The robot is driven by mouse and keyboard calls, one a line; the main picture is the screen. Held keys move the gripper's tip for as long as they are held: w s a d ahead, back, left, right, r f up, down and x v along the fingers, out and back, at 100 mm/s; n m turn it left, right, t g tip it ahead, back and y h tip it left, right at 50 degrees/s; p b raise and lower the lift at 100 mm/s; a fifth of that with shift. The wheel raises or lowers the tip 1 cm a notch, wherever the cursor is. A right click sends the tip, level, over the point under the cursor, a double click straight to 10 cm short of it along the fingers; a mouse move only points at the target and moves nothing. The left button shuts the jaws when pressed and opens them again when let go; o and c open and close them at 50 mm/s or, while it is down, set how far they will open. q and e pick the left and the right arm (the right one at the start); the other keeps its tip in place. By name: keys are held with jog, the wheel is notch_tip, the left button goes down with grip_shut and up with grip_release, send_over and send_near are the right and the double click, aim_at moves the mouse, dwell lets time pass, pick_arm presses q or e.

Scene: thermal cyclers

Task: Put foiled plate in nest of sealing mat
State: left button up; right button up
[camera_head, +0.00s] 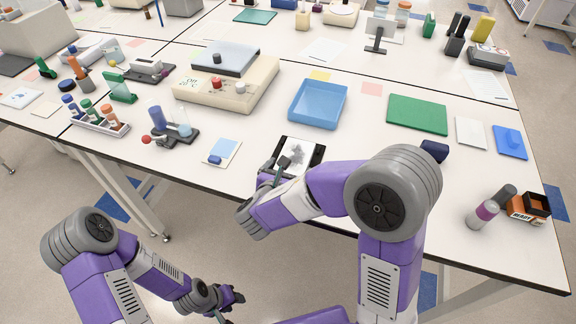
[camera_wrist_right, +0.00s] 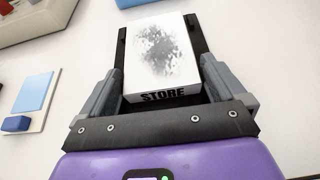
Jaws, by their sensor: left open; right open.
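The foiled plate (camera_head: 299,157) is a white block with a mottled grey top. In the right wrist view the plate (camera_wrist_right: 162,55) shows the word STORE on its near side and lies on a black base (camera_wrist_right: 122,48). My right gripper (camera_head: 283,170) is open in the head view. In the right wrist view its fingers (camera_wrist_right: 160,72) stand on either side of the plate's near end, with gaps visible. My left gripper (camera_head: 228,300) is open and empty, below and in front of the table edge. I cannot tell which thing is the sealing mat's nest.
A blue tray (camera_head: 318,103) stands behind the plate. A pale card with a blue block (camera_head: 222,151) lies left of it. A green mat (camera_head: 417,114), a white pad (camera_head: 471,133) and a blue pad (camera_head: 510,142) lie to the right. A cream instrument (camera_head: 228,80) stands back left.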

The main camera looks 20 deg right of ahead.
jog(key=p+v, duration=0.2)
jog(key=v, duration=0.9)
jog(key=shift+s, duration=0.3)
jog(key=shift+a+r, duration=0.15)
